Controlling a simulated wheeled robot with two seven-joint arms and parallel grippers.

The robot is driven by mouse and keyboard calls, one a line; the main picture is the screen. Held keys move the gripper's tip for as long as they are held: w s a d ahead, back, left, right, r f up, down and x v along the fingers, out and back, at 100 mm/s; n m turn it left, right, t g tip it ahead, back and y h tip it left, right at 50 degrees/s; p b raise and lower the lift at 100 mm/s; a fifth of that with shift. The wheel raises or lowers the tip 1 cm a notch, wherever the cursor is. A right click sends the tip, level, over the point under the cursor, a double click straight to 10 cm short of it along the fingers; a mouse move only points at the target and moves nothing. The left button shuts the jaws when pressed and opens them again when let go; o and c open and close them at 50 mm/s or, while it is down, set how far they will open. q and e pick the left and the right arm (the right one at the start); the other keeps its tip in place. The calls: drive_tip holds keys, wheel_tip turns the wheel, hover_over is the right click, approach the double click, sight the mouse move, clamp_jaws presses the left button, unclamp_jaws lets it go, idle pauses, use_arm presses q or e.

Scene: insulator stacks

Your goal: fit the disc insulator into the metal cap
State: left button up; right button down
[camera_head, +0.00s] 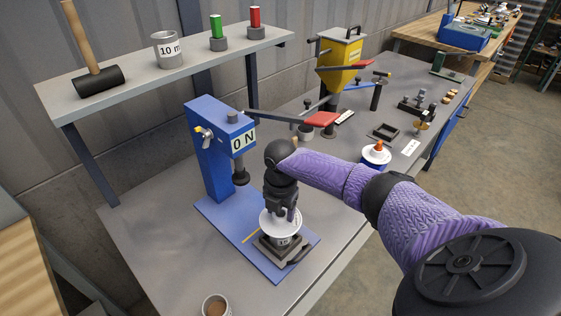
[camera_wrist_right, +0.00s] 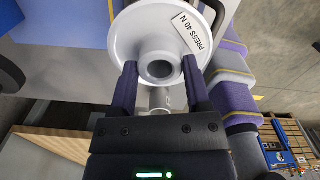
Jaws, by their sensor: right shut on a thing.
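The white disc insulator (camera_head: 268,226) is in my right gripper (camera_head: 281,211), over the blue press base. In the right wrist view the disc (camera_wrist_right: 215,62) shows its round centre opening and a label reading PRESS 40 N. The two fingers of the right gripper (camera_wrist_right: 160,66) are on either side of the disc's central collar. A grey metal cap (camera_head: 283,241) sits in a dark square fixture (camera_head: 268,251) directly below the disc. The disc and gripper hide the cap's top, so I cannot tell whether they touch. My left gripper is not in view.
The blue press (camera_head: 207,150) with a 0 N display stands just behind and left of my right gripper. A yellow hopper machine (camera_head: 340,62) and another white disc with an orange top (camera_head: 376,154) stand farther right. A cup (camera_head: 216,305) is at the front edge.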

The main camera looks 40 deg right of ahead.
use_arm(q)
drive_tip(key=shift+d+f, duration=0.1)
use_arm(e)
drive_tip(key=shift+f, duration=0.1)
drive_tip(key=shift+c, duration=1.9)
unclamp_jaws()
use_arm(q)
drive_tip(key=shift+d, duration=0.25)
use_arm(e)
drive_tip(key=o, duration=0.4)
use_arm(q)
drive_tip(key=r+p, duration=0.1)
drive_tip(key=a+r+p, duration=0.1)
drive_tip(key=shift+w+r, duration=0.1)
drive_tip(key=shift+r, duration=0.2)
use_arm(e)
wheel_tip(320, 180, up, 10)
drive_tip(key=shift+f, duration=0.1)
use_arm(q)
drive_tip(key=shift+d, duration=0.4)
